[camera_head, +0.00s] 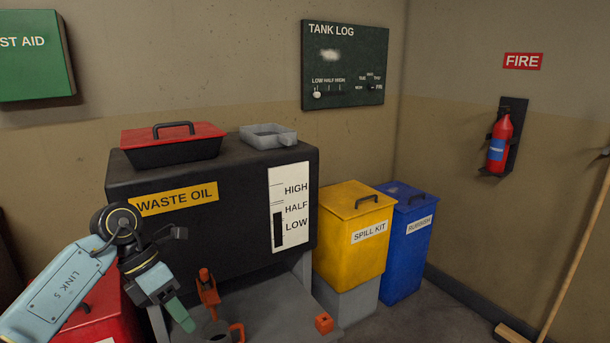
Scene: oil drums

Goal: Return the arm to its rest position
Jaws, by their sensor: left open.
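My left arm comes in from the lower left and crosses in front of the waste oil tank (240,225). My left gripper (180,314) points down and to the right, low in front of the tank. Its green finger shows; the other finger is hard to make out. It is open and I see nothing held in it. Just right of it are an orange upright part (207,285) and an orange ring-shaped part (237,333), seemingly apart from the finger. My right gripper is out of view.
A red-lidded box (172,147) and a grey tray (268,136) sit on the tank. A red container (90,318) stands behind my arm. The yellow spill kit bin (353,240), blue bin (405,245) and broom (575,255) stand to the right. A small orange block (324,323) lies low centre.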

